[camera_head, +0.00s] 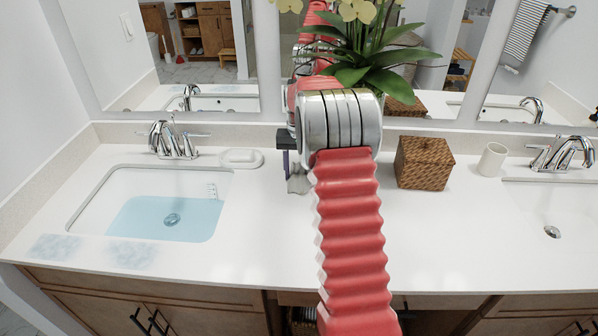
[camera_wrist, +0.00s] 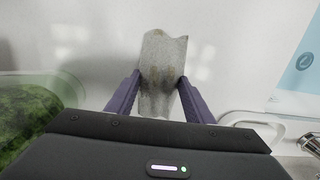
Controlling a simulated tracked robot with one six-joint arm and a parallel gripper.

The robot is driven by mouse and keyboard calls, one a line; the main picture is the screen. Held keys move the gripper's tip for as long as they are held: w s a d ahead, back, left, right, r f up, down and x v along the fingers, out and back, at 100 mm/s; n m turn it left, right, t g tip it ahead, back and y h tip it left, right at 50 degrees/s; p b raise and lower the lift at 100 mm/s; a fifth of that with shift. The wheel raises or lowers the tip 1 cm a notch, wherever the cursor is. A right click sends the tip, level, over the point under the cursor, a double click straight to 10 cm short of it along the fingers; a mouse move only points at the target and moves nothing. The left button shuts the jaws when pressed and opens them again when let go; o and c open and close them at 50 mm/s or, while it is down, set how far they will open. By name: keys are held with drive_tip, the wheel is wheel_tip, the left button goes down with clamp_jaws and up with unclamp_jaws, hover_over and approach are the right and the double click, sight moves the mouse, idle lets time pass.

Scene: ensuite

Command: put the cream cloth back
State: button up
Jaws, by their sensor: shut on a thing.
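The cloth (camera_wrist: 162,62) is pale grey with brownish stains in the wrist view, and it sits between the two purple fingers of my gripper (camera_wrist: 159,76). My gripper is shut on it. In the head view the cloth (camera_head: 298,184) shows as a small grey crumpled piece under my gripper (camera_head: 287,165), low over the white counter (camera_head: 240,262), right of the left sink. I cannot tell whether its lower end touches the counter. My arm hides part of the counter behind and right of it.
The left sink (camera_head: 85,205) holds bluish water. Two bluish smudges (camera_head: 132,252) mark the counter at its front edge. A white soap dish (camera_head: 241,158) stands behind left, a wicker box (camera_head: 424,163) and a cup (camera_head: 492,159) to the right. The front middle counter is clear.

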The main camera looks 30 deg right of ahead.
sight(299, 173)
drive_tip(key=o, duration=1.4)
drive_tip(key=shift+f, duration=0.1)
wheel_tip(299, 173, up, 12)
drive_tip(key=shift+r, duration=0.15)
